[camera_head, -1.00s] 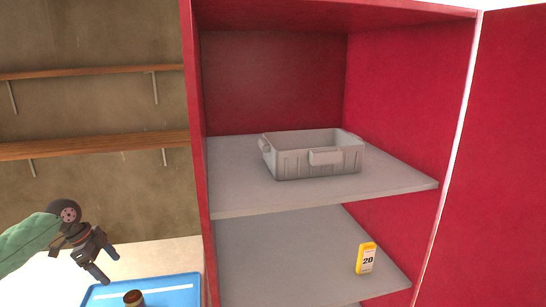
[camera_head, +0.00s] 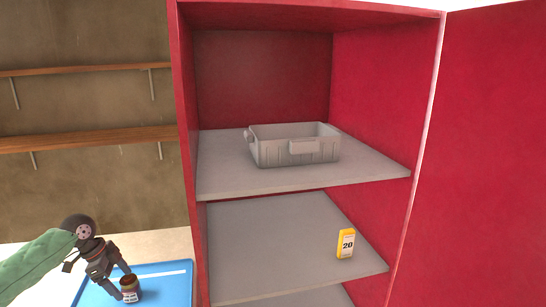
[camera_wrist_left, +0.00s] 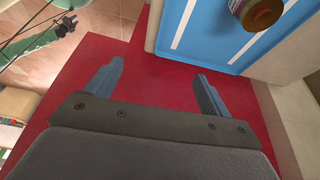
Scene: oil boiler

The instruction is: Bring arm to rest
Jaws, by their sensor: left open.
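My left gripper (camera_head: 117,287) is at the lower left of the head view, by the blue tray. In the left wrist view its two fingers (camera_wrist_left: 155,90) are spread apart with nothing between them. A brown jar (camera_head: 130,288) with a label stands on the blue tray (camera_head: 175,275), close to the gripper in the head view. In the left wrist view the jar (camera_wrist_left: 262,12) is at the top right, apart from the fingers.
A red cabinet (camera_head: 183,150) with grey shelves stands at the centre, its door (camera_head: 490,150) open at right. A grey bin (camera_head: 295,147) is on the upper shelf and a yellow box (camera_head: 346,243) on the lower one. Wooden shelves (camera_head: 80,142) hang on the left wall.

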